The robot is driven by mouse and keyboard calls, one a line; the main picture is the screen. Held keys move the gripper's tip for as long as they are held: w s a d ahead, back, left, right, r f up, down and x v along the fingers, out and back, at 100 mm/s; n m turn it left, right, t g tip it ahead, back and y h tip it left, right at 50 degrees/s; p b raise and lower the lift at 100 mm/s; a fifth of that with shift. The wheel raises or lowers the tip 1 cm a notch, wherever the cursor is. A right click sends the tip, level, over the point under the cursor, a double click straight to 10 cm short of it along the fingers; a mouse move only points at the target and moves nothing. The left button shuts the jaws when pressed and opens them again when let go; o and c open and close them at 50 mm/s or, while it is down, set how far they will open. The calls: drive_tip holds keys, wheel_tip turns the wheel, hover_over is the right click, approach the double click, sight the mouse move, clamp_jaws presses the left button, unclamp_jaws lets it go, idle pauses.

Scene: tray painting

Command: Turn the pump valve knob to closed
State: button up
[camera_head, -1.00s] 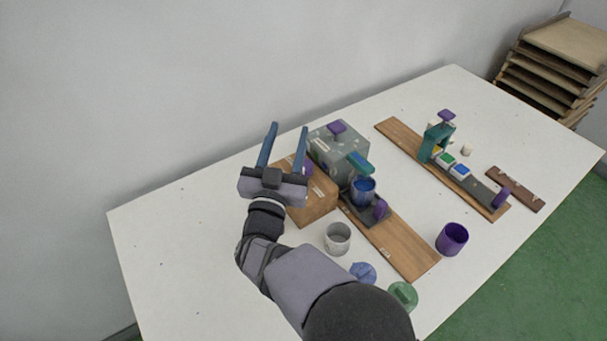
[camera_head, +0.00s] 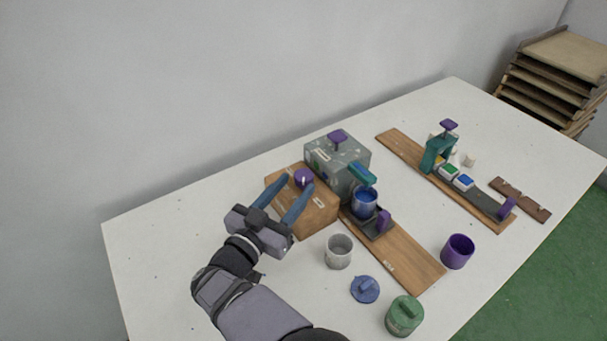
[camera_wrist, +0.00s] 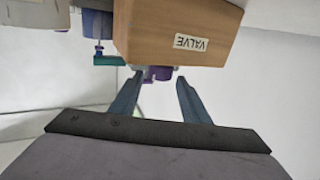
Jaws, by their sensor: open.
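A wooden box (camera_head: 318,219) holds a purple knob (camera_head: 304,177) with a white mark on its top side. The wrist view shows the box (camera_wrist: 150,30) with an upside-down VALVE label, and part of the knob (camera_wrist: 158,74) below the box edge. My gripper (camera_head: 297,183) is open, its two blue fingers reaching over the box top toward the knob. In the wrist view the fingertips of my gripper (camera_wrist: 159,78) appear on either side of the knob, with a gap to it. I cannot tell how deep they reach.
A grey pump box (camera_head: 330,160) with a purple top handle stands right behind the wooden box. A blue cup (camera_head: 364,203) sits under its teal spout. A grey cup (camera_head: 338,252), blue lid (camera_head: 365,290), green jar (camera_head: 404,316) and purple cup (camera_head: 457,251) stand in front. The table's left is clear.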

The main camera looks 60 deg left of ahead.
sight(299, 182)
drive_tip(key=shift+p+x, duration=0.3)
drive_tip(key=shift+x, duration=2.2)
drive_tip(key=c, duration=0.8)
